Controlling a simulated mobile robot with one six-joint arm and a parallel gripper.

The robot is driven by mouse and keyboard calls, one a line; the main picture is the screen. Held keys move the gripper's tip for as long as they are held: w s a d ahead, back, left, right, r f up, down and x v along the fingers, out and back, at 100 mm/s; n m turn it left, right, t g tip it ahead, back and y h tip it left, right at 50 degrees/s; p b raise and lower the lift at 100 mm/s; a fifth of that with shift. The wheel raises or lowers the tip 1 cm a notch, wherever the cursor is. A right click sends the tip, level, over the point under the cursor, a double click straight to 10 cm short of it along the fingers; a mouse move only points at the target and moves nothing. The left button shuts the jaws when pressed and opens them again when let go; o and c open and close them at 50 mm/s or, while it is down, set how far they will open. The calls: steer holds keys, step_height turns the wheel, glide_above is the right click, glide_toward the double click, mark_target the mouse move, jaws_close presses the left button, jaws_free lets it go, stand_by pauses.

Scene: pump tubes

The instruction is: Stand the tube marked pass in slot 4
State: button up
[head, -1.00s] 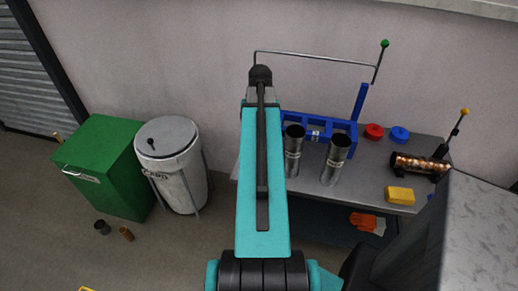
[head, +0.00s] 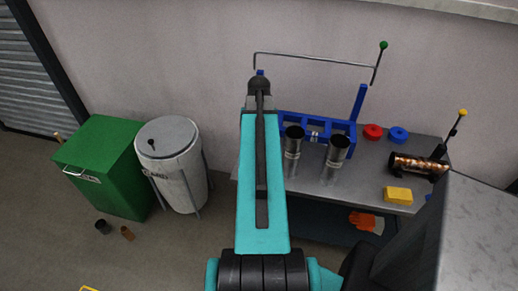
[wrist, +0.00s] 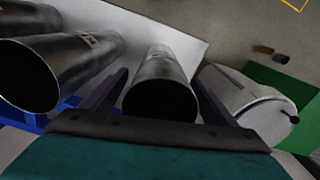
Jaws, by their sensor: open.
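Two grey metal tubes stand upright at the bench's front in the head view, a left one (head: 292,155) and a right one (head: 333,165). Each has a pale band, too small to read. A blue slotted rack (head: 345,127) stands behind them, partly hidden by my arm. In the wrist view my gripper (wrist: 160,84) is open, with a third grey tube (wrist: 165,65) between its two fingers. I cannot tell whether they touch it. My arm hides this tube in the head view.
A bent grey rod (head: 315,55) with a green knob spans above the rack. A red ring (head: 373,131), a blue ring (head: 399,135), a yellow block (head: 397,196) and a copper-coloured cylinder (head: 418,163) are to the right. A white drum (head: 175,165) and green bin (head: 100,165) stand left.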

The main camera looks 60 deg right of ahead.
steer(key=shift+f+p, duration=0.3)
steer(key=shift+f, duration=1)
steer(key=c, duration=1.6)
